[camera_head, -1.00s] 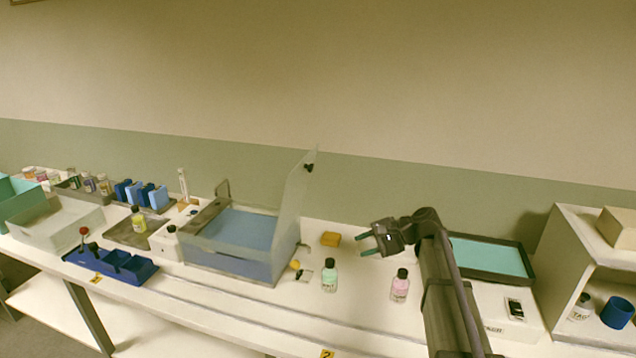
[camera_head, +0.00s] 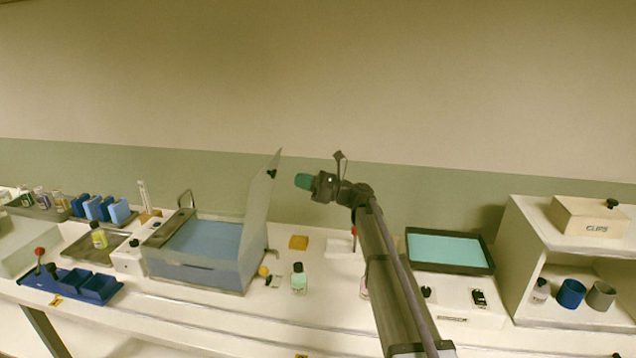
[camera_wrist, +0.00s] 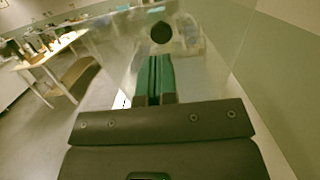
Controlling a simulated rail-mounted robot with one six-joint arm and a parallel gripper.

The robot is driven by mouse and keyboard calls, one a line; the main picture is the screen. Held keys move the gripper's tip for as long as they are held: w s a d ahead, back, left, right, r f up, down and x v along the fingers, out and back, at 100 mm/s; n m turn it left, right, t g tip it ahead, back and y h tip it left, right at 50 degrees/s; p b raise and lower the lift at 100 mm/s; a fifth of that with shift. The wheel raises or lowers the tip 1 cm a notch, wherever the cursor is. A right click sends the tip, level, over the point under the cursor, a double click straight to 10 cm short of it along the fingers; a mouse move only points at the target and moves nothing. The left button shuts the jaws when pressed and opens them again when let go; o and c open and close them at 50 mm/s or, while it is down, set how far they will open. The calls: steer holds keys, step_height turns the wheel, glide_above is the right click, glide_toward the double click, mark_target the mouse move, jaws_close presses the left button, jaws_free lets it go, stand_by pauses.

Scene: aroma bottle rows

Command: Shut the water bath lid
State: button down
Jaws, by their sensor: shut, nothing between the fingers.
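The water bath (camera_head: 200,272) is a grey-blue box with a blue water surface (camera_head: 203,240), left of the middle of the bench. Its clear lid (camera_head: 260,205) stands raised, nearly upright, at the bath's right side. A black knob (camera_head: 271,174) sits near the lid's top edge. My gripper (camera_head: 303,181) is to the right of the lid at about the knob's height, apart from it, and points left. In the wrist view its green fingers (camera_wrist: 154,78) are together and empty, with the black knob (camera_wrist: 161,33) beyond their tips.
A green-labelled bottle (camera_head: 299,277), a yellow sponge-like block (camera_head: 298,242) and a small yellow item (camera_head: 263,271) lie right of the bath. A black tray (camera_head: 450,250) and an open shelf (camera_head: 520,260) stand further right. The air around the lid's top is free.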

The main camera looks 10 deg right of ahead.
steer(key=x, duration=0.5)
steer(key=shift+w+a+p, duration=0.1)
steer(key=shift+a+p, duration=0.2)
steer(key=shift+p, duration=0.1)
